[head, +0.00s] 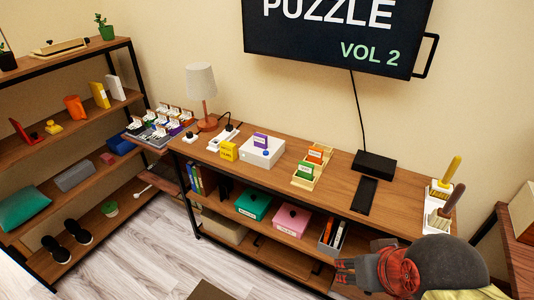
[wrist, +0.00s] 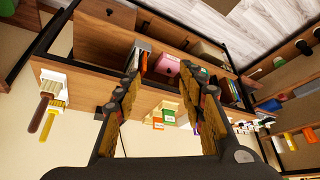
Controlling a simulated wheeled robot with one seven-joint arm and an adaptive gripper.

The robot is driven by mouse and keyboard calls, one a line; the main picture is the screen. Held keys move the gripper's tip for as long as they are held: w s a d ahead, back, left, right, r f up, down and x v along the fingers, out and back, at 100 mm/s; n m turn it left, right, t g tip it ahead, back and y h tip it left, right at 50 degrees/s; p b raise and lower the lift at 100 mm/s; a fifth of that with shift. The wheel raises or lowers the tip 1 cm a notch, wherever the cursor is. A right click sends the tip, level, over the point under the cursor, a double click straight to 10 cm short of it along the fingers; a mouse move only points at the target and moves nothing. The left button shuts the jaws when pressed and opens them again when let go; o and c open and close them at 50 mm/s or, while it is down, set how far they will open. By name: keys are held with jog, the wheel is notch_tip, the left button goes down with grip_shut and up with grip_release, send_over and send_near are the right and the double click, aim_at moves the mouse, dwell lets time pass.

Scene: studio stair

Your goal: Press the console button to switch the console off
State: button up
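The console appears to be the white box (head: 262,150) on top of the long wooden cabinet. A purple cartridge (head: 261,140) stands up from its back, and a round blue button (head: 266,153) is on its top near the front. The wall screen (head: 340,35) is lit and reads "PUZZLE VOL 2". My gripper (head: 345,271) is at the lower right of the head view, in front of the cabinet and well away from the console. The wrist view shows its two fingers (wrist: 165,110) apart with nothing between them. The button cannot be made out in the wrist view.
A yellow block (head: 228,151) stands left of the console, with a lamp (head: 202,88) behind. To the right are wooden card trays (head: 309,168), a black box (head: 374,163) and brushes on white stands (head: 440,190). Open floor (head: 140,245) lies before the cabinet.

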jog(key=shift+c, duration=0.2)
grip_shut()
dwell(0.3)
dwell(1.3)
